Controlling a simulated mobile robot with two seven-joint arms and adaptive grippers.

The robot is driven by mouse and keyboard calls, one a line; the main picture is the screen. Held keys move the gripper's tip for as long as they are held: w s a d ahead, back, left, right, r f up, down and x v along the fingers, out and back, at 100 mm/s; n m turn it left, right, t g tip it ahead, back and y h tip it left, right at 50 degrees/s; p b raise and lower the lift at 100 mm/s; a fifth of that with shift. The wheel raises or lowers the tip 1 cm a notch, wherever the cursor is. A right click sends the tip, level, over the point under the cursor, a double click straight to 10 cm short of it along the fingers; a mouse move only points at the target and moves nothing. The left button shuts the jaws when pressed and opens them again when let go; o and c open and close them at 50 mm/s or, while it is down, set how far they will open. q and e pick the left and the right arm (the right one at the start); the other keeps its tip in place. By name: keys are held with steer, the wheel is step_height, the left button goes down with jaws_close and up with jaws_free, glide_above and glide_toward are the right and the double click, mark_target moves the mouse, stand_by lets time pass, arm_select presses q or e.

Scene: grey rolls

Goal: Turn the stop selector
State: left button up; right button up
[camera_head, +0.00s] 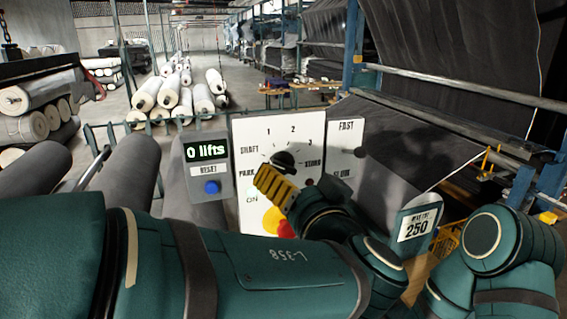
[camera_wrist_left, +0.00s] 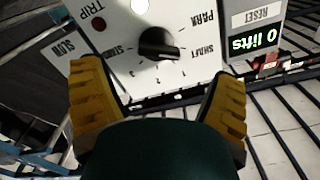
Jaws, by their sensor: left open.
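The stop selector (camera_head: 284,160) is a black knob on a white panel (camera_head: 250,135), ringed by labels including PARK, SHAFT, 1, 2 and 3. It also shows at the top middle of the left wrist view (camera_wrist_left: 159,44). I cannot tell for sure which label it points to. My left gripper (camera_head: 275,187) has yellow fingers and is just below the knob in the head view. In the wrist view the left gripper (camera_wrist_left: 158,82) is open and empty, its fingers spread to either side below the knob, apparently not touching it. My right gripper is out of view.
Left of the panel is a grey box with a "0 lifts" display (camera_head: 206,150) and a blue RESET button (camera_head: 211,187). A FAST plate (camera_head: 346,135) adjoins on the right. A yellow control (camera_head: 272,219) and red one (camera_head: 287,230) sit low, partly hidden. Grey rolls (camera_head: 128,172) lie left.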

mark_target(284, 171)
arm_select(q)
steer(key=p+x, duration=0.1)
steer(key=x, duration=0.5)
steer(key=c, duration=1.2)
